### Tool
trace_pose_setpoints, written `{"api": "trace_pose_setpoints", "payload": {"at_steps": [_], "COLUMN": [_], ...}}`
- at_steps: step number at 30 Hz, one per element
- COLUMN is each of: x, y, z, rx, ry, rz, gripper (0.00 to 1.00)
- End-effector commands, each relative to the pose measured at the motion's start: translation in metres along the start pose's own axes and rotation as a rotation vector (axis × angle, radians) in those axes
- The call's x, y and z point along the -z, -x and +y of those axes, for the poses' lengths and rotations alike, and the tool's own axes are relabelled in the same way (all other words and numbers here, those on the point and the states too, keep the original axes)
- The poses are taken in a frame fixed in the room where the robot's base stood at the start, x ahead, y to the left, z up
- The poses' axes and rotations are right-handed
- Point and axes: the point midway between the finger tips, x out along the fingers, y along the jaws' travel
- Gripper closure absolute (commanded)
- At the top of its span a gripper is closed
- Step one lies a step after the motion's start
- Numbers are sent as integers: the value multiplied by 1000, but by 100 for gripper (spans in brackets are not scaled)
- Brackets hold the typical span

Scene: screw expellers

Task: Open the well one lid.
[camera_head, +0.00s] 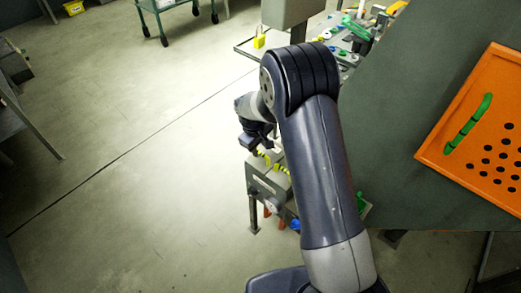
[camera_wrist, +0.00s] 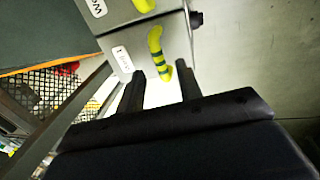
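A grey metal box (camera_head: 266,181) stands left of my arm in the head view. In the wrist view its grey top (camera_wrist: 128,40) carries a white label (camera_wrist: 122,59) that seems to read "Well 1". Beside that label is a yellow handle with dark stripes (camera_wrist: 157,50). My gripper (camera_wrist: 161,73) is open, with its two dark fingers apart and the near end of this handle showing between their tips. I cannot tell whether they touch it. A second yellow handle (camera_wrist: 143,4) is cut off at the top edge. In the head view my fingertips are not clearly visible.
An orange perforated panel with a green handle (camera_head: 462,137) is at the right. A table with yellow, blue and green items (camera_head: 352,40) stands behind my arm. A green cart (camera_head: 172,6) is at the back. The floor at the left is mostly clear.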

Motion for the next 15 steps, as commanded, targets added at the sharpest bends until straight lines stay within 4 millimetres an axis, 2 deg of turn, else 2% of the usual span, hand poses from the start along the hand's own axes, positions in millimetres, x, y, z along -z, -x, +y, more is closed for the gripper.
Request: {"api": "trace_pose_setpoints", "payload": {"at_steps": [1,6,15], "x": [0,0,0], "y": [-8,-24,-28], "z": [0,0,0], "rx": [1,0,0], "ry": [0,0,-1], "rz": [-2,0,1], "gripper": [66,66,66]}}
